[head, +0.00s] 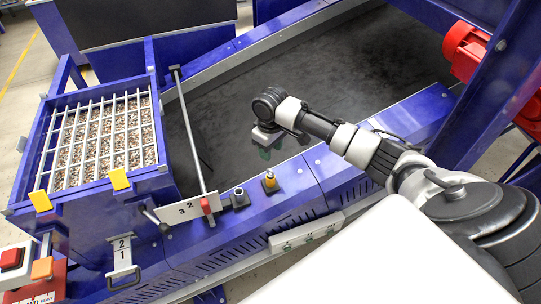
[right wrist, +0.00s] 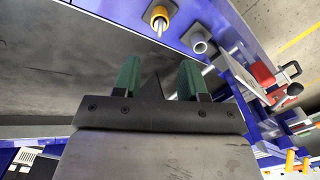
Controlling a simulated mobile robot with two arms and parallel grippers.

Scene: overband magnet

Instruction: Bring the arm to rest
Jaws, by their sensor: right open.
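My right arm reaches in from the right in the head view, stretched out over the blue frame. My right gripper (head: 266,150) hangs over the near edge of the dark belt (head: 330,60), pointing down. In the right wrist view its two green fingers (right wrist: 160,80) stand apart with nothing between them, so it is open and empty. My left gripper is not in view.
Beside the gripper, the blue frame (head: 330,166) carries a yellow-collared pin (head: 270,182) and a grey socket (head: 239,197). A red-handled rod (head: 192,140) crosses the belt. A gravel-filled, grated blue bin (head: 45,150) stands left; a red motor (head: 466,50) is upper right.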

